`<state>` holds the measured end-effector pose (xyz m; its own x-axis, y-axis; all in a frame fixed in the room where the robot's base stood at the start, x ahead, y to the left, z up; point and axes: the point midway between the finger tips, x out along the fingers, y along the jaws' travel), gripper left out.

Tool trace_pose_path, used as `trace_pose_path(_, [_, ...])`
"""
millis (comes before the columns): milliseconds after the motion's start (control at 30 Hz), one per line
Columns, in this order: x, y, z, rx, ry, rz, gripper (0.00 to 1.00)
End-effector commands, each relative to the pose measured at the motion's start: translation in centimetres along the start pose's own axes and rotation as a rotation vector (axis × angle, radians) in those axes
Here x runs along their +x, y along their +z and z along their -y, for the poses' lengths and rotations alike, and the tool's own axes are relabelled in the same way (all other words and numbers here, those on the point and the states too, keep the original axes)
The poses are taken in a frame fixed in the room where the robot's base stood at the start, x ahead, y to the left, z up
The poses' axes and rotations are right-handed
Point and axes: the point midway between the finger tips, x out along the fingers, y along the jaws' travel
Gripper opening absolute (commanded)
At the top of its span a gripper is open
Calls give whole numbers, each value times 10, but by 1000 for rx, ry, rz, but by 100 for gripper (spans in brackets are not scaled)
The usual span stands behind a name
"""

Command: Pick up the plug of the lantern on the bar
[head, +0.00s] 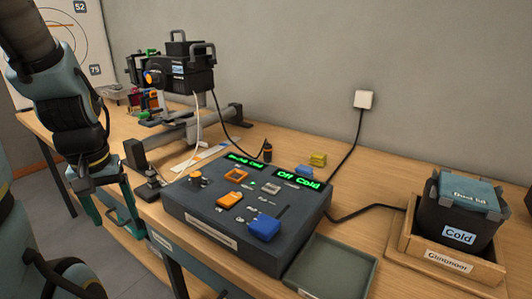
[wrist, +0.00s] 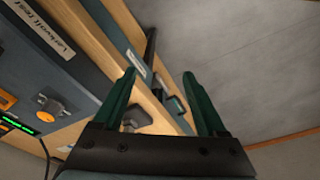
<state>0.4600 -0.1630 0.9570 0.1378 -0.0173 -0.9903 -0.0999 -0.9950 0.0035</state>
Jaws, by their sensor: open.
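The black lantern (head: 186,76) with handles stands at the back of the bench, by a grey bar (head: 190,130). A thin white cord (head: 197,122) and a black cable (head: 222,120) hang from it. I cannot make out for sure which piece is its plug. A small dark upright piece on a grey base (head: 150,186) stands near the bench's front edge, right of my gripper. My gripper (head: 122,208) is open and empty by that front edge, pointing down. In the wrist view its green fingers (wrist: 158,75) are apart, with a bench edge and small dark pieces beyond them.
A black bin marked Cold (head: 458,225) sits in a wooden crate (head: 405,245). A wall socket (head: 364,99) has a black cable.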

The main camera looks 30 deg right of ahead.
Motion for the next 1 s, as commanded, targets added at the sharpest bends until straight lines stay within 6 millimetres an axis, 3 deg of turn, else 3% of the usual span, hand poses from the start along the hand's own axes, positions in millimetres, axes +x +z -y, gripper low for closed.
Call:
trace_pose_path(400, [0,0,0,0,0,0,74])
trace_pose_path(467, [0,-1,0,-1,0,0,80])
trace_pose_path(567, [-1,-13,-5,-11,3,2,80])
trace_pose_path(667, [-5,-45,-20,-46,9,10,80])
trace_pose_path(767, [-9,-94,-49,-107,16,26,80])
trace_pose_path(900, [-14,-160,-107,-210,20,55,80])
trace_pose_path(1000, [-16,-198,-156,-283,17,76,80])
